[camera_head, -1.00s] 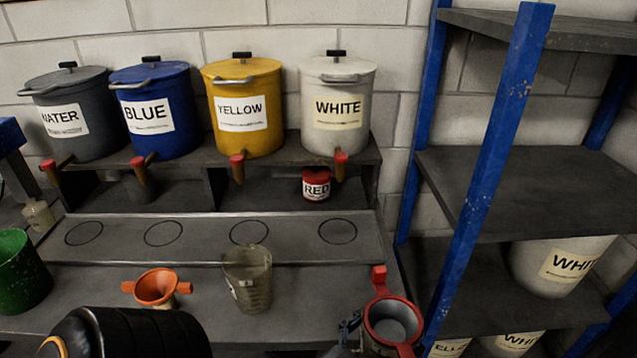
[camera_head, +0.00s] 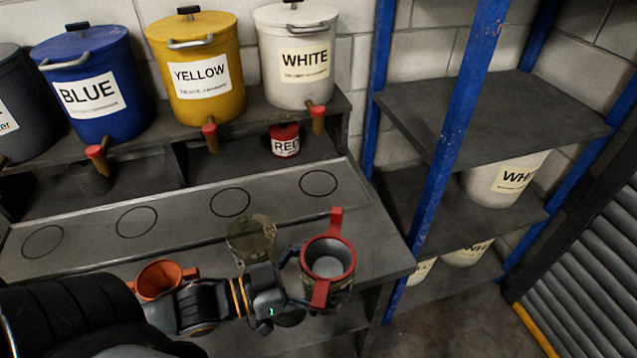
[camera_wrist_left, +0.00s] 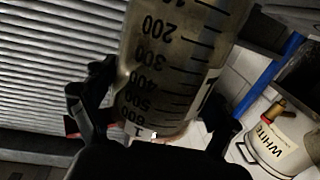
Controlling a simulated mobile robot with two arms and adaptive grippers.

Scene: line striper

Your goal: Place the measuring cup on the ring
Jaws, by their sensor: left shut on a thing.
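My left gripper (camera_head: 298,287) is shut around a clear measuring cup with dark graduations; the left wrist view shows this cup (camera_wrist_left: 175,65) close up between the fingers. In the head view a red-rimmed piece with red tabs (camera_head: 347,250) sits on the held cup, with a grey inside. The held cup is at the bench's front right edge, apart from the rings. Several drawn black rings lie on the grey strip; the rightmost ring (camera_head: 318,184) is empty, below the white pot. My right gripper is not in view.
A second amber measuring cup (camera_head: 250,238) stands on the bench just behind my left wrist. An orange funnel (camera_head: 158,277) lies left of it. A red can (camera_head: 285,142) stands under the dispenser shelf, near the white pot's tap (camera_head: 318,115). A blue-posted shelf (camera_head: 455,130) rises at right.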

